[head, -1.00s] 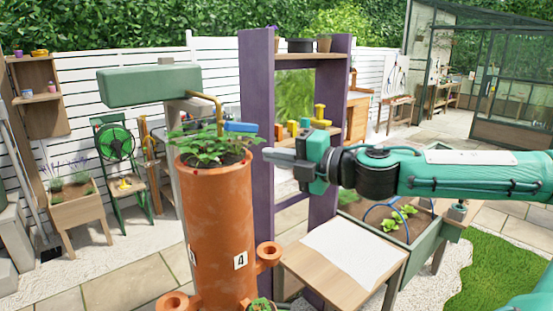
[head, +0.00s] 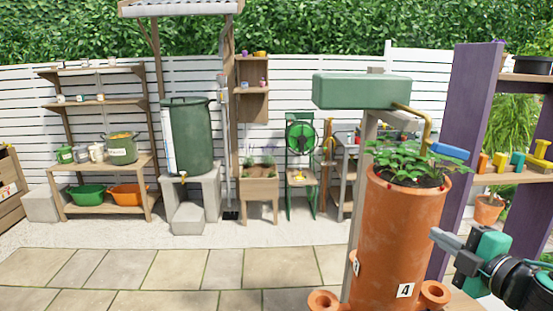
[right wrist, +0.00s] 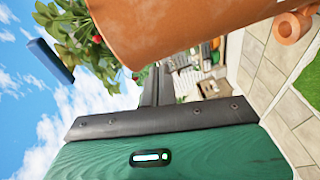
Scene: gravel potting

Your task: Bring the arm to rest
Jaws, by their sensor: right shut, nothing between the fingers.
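My right gripper (head: 437,236) is shut and empty. It is at the lower right of the head view, beside the right side of a tall terracotta planter (head: 395,235) with leafy plants (head: 408,162) and red berries on top. Its fingertips overlap the planter's edge in the picture; I cannot tell whether they touch. In the right wrist view the shut fingers (right wrist: 157,86) point up the picture, with the planter (right wrist: 180,25) close across the top. My left gripper is not in view.
A green overhead box (head: 360,92) with a brass pipe (head: 413,115) stands above the planter. A purple-sided shelf (head: 468,130) with small coloured items is behind my right arm. A green barrel (head: 187,140) and a wooden rack (head: 105,160) stand at the fence. The paving (head: 170,270) at left is clear.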

